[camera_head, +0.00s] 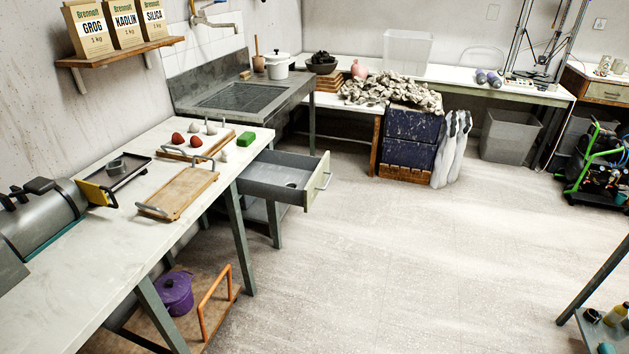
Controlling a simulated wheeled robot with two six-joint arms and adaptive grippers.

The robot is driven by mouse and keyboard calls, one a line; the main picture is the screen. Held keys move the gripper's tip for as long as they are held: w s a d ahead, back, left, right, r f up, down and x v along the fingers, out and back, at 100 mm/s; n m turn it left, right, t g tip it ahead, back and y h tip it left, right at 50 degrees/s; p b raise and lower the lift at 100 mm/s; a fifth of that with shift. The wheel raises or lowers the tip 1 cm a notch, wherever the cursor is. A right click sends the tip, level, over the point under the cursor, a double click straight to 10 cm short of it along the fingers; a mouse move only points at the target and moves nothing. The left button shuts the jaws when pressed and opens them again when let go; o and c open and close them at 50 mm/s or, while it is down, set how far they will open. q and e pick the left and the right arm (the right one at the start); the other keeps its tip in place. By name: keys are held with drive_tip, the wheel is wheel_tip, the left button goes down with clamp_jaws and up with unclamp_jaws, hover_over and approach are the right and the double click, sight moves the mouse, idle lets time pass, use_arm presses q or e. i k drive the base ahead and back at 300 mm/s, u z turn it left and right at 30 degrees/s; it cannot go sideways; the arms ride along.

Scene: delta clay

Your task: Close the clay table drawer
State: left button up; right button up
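The clay table drawer (284,180) is pulled out at the right end of the white-topped table (120,225) on the left. It has grey walls, a pale front panel and a metal bar handle (326,180) facing right. Neither of my grippers shows in the head view.
Wooden trays (180,190), red and white lumps and a green block (245,139) lie on the table. A grey sink unit (245,95) stands behind the drawer. A purple pot (175,292) sits on the lower shelf. The floor (400,260) right of the drawer is clear.

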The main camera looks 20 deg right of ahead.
sight(265, 176)
drive_tip(key=k, duration=0.4)
drive_tip(key=z, duration=0.8)
drive_tip(key=i, duration=1.1)
drive_tip(key=u, duration=1)
drive_tip(key=i, duration=0.5)
drive_tip(key=u, duration=0.5)
